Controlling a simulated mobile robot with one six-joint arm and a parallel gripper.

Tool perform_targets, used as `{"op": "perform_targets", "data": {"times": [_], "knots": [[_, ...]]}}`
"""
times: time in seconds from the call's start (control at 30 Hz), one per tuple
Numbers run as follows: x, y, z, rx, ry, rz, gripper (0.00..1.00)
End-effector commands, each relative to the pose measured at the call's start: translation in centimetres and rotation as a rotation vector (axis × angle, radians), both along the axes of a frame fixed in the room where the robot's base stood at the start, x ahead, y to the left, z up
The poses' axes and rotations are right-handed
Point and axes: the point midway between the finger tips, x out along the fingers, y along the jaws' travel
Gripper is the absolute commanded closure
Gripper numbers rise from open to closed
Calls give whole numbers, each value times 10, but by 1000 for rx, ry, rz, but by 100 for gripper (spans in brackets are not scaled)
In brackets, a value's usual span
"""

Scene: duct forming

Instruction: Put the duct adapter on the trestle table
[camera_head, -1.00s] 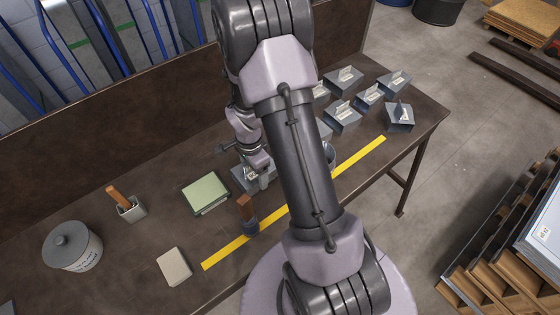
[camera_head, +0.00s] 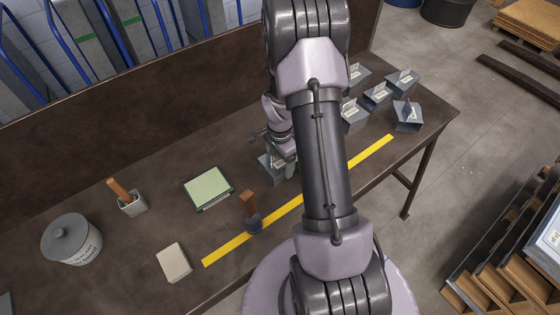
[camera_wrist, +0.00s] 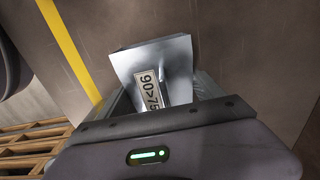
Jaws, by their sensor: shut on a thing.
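My gripper (camera_head: 284,168) is over the middle of the brown workbench (camera_head: 330,205), behind the yellow line, partly covered by my arm. It is shut on a grey sheet-metal duct adapter (camera_head: 268,164). In the wrist view the held adapter (camera_wrist: 150,58) has a bright upright flange with a "90>75" label, between the fingers (camera_wrist: 165,95). Its lower part is hidden, and I cannot tell how far it is above the bench top. I cannot tell whether this bench is the trestle table; no other table shows clearly.
Several similar labelled adapters (camera_head: 407,115) stand at the bench's right end, some hidden by my arm.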

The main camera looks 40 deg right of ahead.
Motion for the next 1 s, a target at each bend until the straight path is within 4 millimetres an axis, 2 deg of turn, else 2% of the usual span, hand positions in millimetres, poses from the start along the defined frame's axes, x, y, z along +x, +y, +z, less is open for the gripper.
{"op": "perform_targets", "data": {"times": [0.03,0.07,0.13,0.47,0.57,0.8,0.9,1.0], "knots": [[0,0,-3,0,0,0,71],[0,0,-2,0,0,0,17],[0,0,-2,0,0,0,4],[0,0,2,0,0,0,2],[1,0,21,-1,-2,0,2],[0,0,90,-1,-2,0,2],[0,0,109,-1,-2,-1,2],[0,0,119,0,0,-1,2]]}}
